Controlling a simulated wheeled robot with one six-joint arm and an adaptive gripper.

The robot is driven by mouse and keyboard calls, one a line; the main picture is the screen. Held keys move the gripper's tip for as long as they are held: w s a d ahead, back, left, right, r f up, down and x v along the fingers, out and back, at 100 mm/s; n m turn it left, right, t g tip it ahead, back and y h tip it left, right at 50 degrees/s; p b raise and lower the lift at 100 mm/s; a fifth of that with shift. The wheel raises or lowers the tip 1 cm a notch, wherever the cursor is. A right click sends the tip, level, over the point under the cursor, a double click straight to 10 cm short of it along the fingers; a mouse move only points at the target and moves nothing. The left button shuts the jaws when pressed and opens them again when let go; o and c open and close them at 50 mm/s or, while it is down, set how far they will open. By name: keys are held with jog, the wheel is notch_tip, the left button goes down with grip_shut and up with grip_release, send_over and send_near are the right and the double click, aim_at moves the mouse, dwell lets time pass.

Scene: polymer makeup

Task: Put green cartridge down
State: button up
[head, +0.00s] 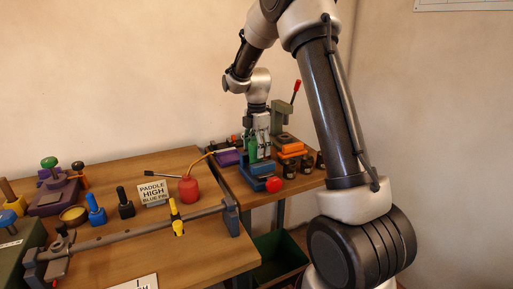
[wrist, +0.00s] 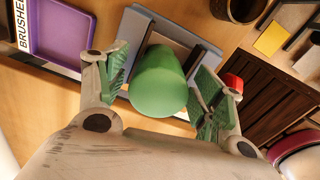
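The green cartridge (wrist: 158,88) is a plain rounded cylinder in the middle of the wrist view, between my two finger pads. In the head view it shows as a green upright shape (head: 252,149) at my gripper (head: 260,143). It stands over the blue fixture (head: 262,171) on the right-hand bench. In the wrist view my gripper (wrist: 162,78) has its green-padded fingers apart, with narrow gaps beside the cartridge. The cartridge's lower end is hidden, so I cannot tell exactly how it meets the fixture.
A purple tray (wrist: 63,32) lies left of the fixture. A red ball-shaped knob (head: 274,184) is in front, and an orange fixture (head: 290,149) is to the right. A green press with a red-tipped lever (head: 297,87) stands behind. A red oil can (head: 188,190) stands on the left table.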

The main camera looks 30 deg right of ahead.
jog(key=s+r+m, duration=0.2)
jog(key=s+r, duration=0.1)
jog(key=r, duration=0.5)
jog(key=s+r+m, duration=0.1)
jog(key=s+r, duration=0.2)
jog(key=r, duration=0.5)
jog(key=s+a+m+t, duration=0.1)
jog(key=s+m+t, duration=0.3)
jog(key=s+m, duration=1.2)
jog(key=s, duration=1.1)
jog(key=shift+s+f+m, duration=0.2)
jog(key=shift+f+m, duration=0.15)
jog(key=shift+m, duration=0.05)
jog(key=shift+o, duration=0.2)
